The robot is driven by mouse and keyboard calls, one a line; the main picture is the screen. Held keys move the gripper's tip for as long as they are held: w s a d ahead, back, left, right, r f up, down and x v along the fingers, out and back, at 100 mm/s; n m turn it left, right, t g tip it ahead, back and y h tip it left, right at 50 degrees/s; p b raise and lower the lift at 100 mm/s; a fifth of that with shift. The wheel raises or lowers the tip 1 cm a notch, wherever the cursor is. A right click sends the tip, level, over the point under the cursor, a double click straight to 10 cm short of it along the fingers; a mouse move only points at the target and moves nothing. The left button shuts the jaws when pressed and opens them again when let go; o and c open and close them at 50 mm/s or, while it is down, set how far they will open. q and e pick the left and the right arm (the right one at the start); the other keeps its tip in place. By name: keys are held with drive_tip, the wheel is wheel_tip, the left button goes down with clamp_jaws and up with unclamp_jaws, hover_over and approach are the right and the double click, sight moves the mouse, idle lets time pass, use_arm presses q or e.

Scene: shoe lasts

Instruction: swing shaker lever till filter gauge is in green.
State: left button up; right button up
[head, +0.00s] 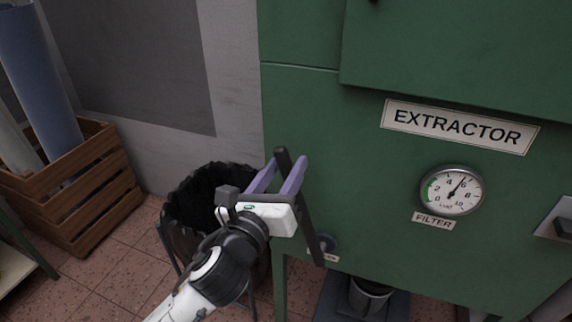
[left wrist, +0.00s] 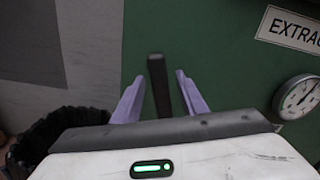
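The shaker lever (head: 308,215) is a dark bar on the green extractor cabinet, tilted with its top leaning left; its lower end is by a round pivot. My left gripper (head: 280,174) has its two purple fingers spread near the lever's upper end. In the left wrist view the lever (left wrist: 158,85) stands between the fingers (left wrist: 156,95), with a gap visible on each side. The filter gauge (head: 451,191) has a white face with a green band at its low, left side. Its needle points up and right, near the 6, outside the green. My right gripper is not in view.
A black-lined bin (head: 190,205) stands on the tiled floor left of the cabinet, behind my left arm. A wooden crate (head: 105,195) with rolls stands further left. An EXTRACTOR sign (head: 458,127) is above the gauge. A metal container (head: 370,295) sits below the cabinet.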

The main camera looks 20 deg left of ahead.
use_arm(q)
drive_tip(key=shift+w, duration=0.5)
drive_tip(key=shift+c, duration=0.4)
clamp_jaws()
drive_tip(key=shift+d, duration=0.1)
